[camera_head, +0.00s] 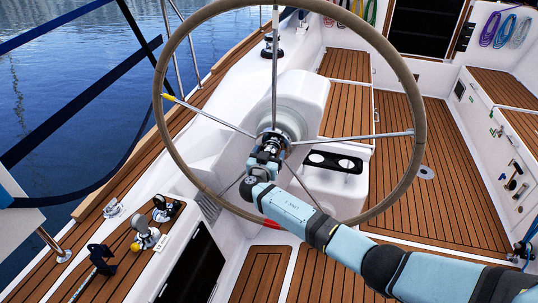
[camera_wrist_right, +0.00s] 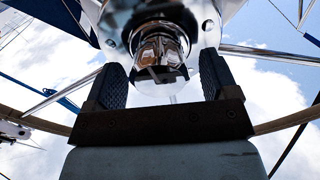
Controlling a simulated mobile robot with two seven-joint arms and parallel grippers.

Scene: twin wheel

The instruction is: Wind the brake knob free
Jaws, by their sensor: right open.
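The steering wheel (camera_head: 412,92) has a tan rim and thin metal spokes, and stands upright in front of a white pedestal (camera_head: 303,97). The shiny chrome brake knob (camera_head: 271,142) is at its hub, partly hidden by my right gripper (camera_head: 268,155). In the right wrist view, the chrome knob (camera_wrist_right: 160,45) shows large and reflective. The open right gripper (camera_wrist_right: 162,72) has one dark ridged finger on either side of the knob's lower end, with visible gaps between fingers and metal. My left gripper is not in view.
Wheel spokes (camera_head: 215,117) radiate close around my right gripper, and my right forearm crosses in front of the lower rim. A black cup holder (camera_head: 333,162) sits behind the wheel. Winch and deck fittings (camera_head: 147,236) stand at lower left. The teak cockpit floor (camera_head: 440,185) is clear at right.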

